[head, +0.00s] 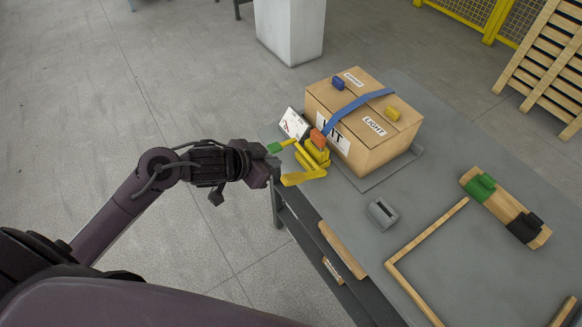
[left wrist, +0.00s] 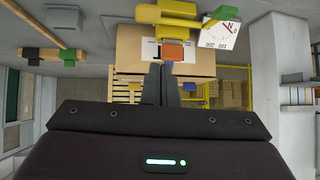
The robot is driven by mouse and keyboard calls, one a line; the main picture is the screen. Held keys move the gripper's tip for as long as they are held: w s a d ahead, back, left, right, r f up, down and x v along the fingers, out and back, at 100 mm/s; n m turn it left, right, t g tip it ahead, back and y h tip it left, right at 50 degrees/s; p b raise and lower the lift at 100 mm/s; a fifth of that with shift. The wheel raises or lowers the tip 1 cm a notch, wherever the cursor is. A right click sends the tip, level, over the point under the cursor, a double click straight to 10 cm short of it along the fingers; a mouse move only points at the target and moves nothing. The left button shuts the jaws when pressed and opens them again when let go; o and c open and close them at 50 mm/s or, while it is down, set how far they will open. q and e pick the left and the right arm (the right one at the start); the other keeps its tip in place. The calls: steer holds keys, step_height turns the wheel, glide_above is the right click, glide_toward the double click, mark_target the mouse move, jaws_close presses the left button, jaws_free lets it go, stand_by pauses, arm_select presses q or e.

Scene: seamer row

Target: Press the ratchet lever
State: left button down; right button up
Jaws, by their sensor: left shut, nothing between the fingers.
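A yellow ratchet (head: 314,158) with several bars is at the near left side of a strapped carton (head: 376,146). A long yellow bar (head: 303,178) sticks out low toward my arm, and a thinner bar has a green end (head: 274,148). An orange block (head: 317,139) is on the ratchet; it also shows in the left wrist view (left wrist: 172,52). My left gripper (head: 274,165) is shut and empty, just left of the bars. In the left wrist view its fingers (left wrist: 166,84) point toward the orange block; contact cannot be told. My right gripper is out of view.
A blue strap (head: 355,112) crosses the carton on the grey table (head: 440,150). A white dial (head: 293,124) stands beside the ratchet. A grey slotted block (head: 382,213), wooden frame (head: 430,240) and a bar with green and black clips (head: 508,209) lie to the right.

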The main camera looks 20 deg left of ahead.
arm_select(q)
steer(key=shift+m+g+h, duration=0.6)
steer(key=shift+g+h, duration=0.1)
steer(key=r, duration=0.2)
steer(key=s+r, duration=0.1)
steer(key=r, duration=0.1)
steer(key=shift+s+d, duration=0.1)
steer(key=shift+s, duration=0.05)
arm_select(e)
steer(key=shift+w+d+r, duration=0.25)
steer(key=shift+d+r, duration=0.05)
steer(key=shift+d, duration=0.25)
arm_select(q)
glide_above(290, 177)
steer(key=w+d, duration=0.1)
steer(key=w, duration=0.1)
steer(key=f, duration=0.6)
steer(key=shift+s+d+f+p, duration=0.1)
steer(key=shift+s+f+p, duration=0.1)
steer(key=shift+f+p, duration=0.15)
steer(key=f, duration=0.2)
steer(key=s+a+f, duration=0.1)
steer(key=shift+s, duration=0.1)
steer(key=shift+s+a+f+p, duration=0.15)
steer(key=shift+s+f+p, duration=0.05)
steer(key=shift+f+p, duration=0.1)
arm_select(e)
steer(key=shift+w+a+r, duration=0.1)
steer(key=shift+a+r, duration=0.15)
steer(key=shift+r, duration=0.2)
